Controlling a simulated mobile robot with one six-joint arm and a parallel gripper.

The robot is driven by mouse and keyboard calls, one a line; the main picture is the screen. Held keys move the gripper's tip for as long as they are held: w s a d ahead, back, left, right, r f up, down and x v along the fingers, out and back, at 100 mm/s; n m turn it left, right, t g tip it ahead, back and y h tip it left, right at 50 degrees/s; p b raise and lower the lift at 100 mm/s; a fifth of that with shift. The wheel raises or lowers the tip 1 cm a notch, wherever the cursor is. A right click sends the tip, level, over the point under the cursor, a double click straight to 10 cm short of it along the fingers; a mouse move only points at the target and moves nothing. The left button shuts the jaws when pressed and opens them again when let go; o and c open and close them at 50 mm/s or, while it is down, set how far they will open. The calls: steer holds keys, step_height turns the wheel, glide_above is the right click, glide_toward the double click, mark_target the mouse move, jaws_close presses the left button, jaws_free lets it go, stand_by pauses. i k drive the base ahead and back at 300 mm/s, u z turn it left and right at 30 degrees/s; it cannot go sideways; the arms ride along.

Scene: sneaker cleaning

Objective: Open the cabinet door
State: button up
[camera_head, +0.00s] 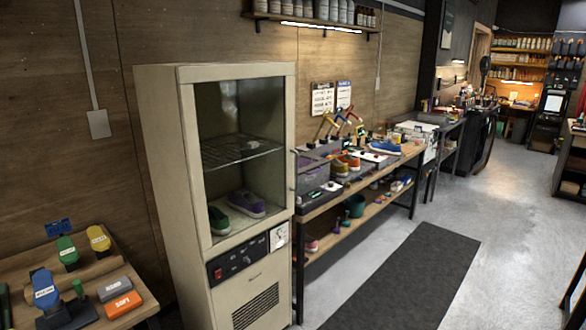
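A tall cream cabinet (170,160) stands against the wood wall, left of the picture's middle. Its door (287,110) has a cream frame around a large glass pane and looks shut. A thin dark upright handle (294,171) seems to sit at the door's right edge. Through the glass I see a wire shelf (235,150), with a green shoe (219,220) and a purple shoe (247,204) on the floor of the compartment. A control panel (238,262) with a red switch and a vent lie below the door. My gripper is not in view.
A workbench (345,190) with shoes, boxes and tools stands close to the cabinet's right side. A low table (90,270) with brushes and coloured blocks is at left. A dark mat (410,280) lies on open grey floor at right.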

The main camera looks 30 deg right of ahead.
mark_target(186, 76)
steer(key=z, duration=0.1)
steer(key=i, duration=0.95)
steer(key=u, duration=0.05)
